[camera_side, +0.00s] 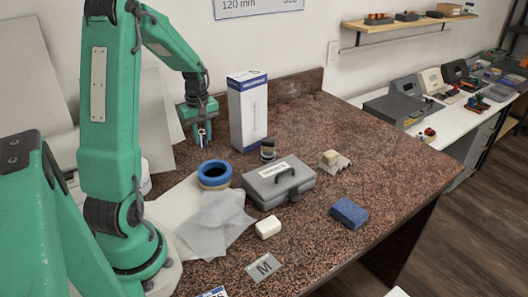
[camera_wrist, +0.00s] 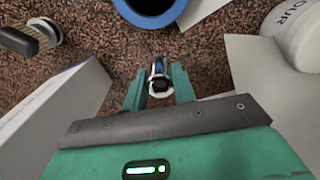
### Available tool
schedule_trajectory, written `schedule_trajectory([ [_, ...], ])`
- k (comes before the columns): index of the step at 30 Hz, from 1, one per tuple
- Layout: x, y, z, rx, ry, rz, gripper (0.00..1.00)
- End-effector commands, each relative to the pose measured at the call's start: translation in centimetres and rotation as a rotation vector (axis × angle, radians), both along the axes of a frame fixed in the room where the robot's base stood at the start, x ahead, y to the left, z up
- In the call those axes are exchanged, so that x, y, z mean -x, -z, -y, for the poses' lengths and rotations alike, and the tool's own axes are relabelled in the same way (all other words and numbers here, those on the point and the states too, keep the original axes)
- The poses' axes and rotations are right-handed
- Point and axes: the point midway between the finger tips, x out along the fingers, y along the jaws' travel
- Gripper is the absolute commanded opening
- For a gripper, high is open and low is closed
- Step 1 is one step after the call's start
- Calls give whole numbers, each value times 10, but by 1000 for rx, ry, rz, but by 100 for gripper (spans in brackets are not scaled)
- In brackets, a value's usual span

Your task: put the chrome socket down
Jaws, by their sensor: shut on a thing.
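The chrome socket (camera_wrist: 159,80) is a small shiny cylinder with a dark opening, seen between my gripper's two green fingers in the wrist view. My gripper (camera_wrist: 160,88) is shut on it. In the side view my gripper (camera_side: 201,138) points down over the back left of the speckled brown worktop (camera_side: 330,125), left of the tall white box. The socket (camera_side: 202,141) is only a tiny bright spot there. I cannot tell whether its lower end touches the worktop.
The tall white box (camera_side: 247,110) stands close to the right of my gripper. A blue-rimmed roll (camera_side: 214,165), a dark brush-like thing (camera_side: 267,150) and a grey case (camera_side: 279,185) are in front. A white sheet (camera_wrist: 262,78) lies nearby. The worktop's back right is clear.

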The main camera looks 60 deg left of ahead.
Motion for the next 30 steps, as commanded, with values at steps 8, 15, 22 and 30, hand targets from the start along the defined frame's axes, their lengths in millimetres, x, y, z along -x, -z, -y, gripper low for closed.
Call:
schedule_trajectory([
  [8, 17, 27, -42, 0, -3, 0, 2],
  [15, 24, 39, -61, 0, 1, 0, 2],
  [22, 24, 41, -62, -1, 2, 1, 2],
  [30, 24, 66, -61, 2, 2, -1, 2],
])
